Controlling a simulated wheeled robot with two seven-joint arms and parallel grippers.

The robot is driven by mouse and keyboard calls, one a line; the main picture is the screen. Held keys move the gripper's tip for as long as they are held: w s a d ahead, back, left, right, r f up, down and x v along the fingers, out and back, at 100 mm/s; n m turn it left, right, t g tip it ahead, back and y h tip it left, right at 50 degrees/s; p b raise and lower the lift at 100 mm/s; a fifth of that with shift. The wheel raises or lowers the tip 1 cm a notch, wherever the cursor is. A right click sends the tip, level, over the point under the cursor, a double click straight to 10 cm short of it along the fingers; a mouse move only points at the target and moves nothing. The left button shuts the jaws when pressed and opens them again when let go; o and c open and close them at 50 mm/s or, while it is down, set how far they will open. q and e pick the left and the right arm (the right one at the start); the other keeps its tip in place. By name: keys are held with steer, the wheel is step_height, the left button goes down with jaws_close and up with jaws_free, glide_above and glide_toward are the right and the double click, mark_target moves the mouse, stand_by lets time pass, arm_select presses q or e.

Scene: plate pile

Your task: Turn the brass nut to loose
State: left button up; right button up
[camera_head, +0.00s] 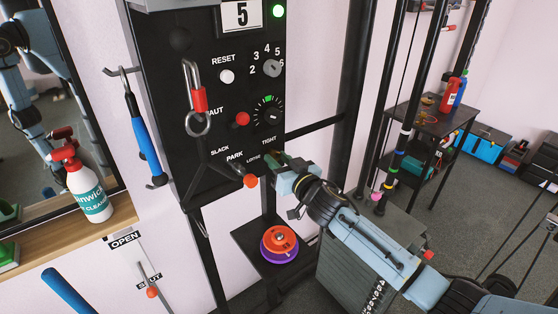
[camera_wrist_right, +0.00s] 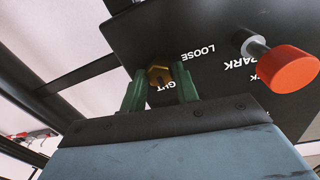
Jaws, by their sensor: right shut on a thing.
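The brass nut (camera_wrist_right: 159,76) sits on the black panel, between the two green fingers of my right gripper (camera_wrist_right: 160,92) in the right wrist view. The fingers are shut on its sides. White letters LOOSE stand beside the nut, and part of TIGHT shows between the fingers. In the head view my right gripper (camera_head: 276,160) is at the lower right of the black panel (camera_head: 215,125), just below the word TIGHT. The nut is hidden by the gripper there. My left gripper is not in view.
An orange-red knob on a lever (camera_head: 250,181) sits close left of my right gripper; it also shows in the wrist view (camera_wrist_right: 290,70). A red-handled clip (camera_head: 199,100) hangs on the panel. A purple and orange weight (camera_head: 279,242) rests on a black ledge below.

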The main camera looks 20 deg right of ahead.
steer(key=shift+n, duration=0.3)
steer(key=n, duration=0.3)
steer(key=shift+n, duration=0.4)
steer(key=n, duration=0.4)
steer(key=shift+f+n, duration=0.1)
steer(key=shift+n, duration=0.3)
steer(key=n, duration=0.4)
steer(key=shift+n+y+b, duration=0.3)
steer(key=shift+n+y, duration=0.1)
steer(key=shift+d+n+y, duration=0.1)
steer(key=shift+n+y, duration=0.2)
steer(key=shift+n, duration=2.1)
steer(key=o, duration=1)
steer(key=shift+c, duration=0.2)
steer(key=v, duration=1.3)
steer(key=shift+s+f, duration=0.15)
steer(key=shift+f, duration=0.1)
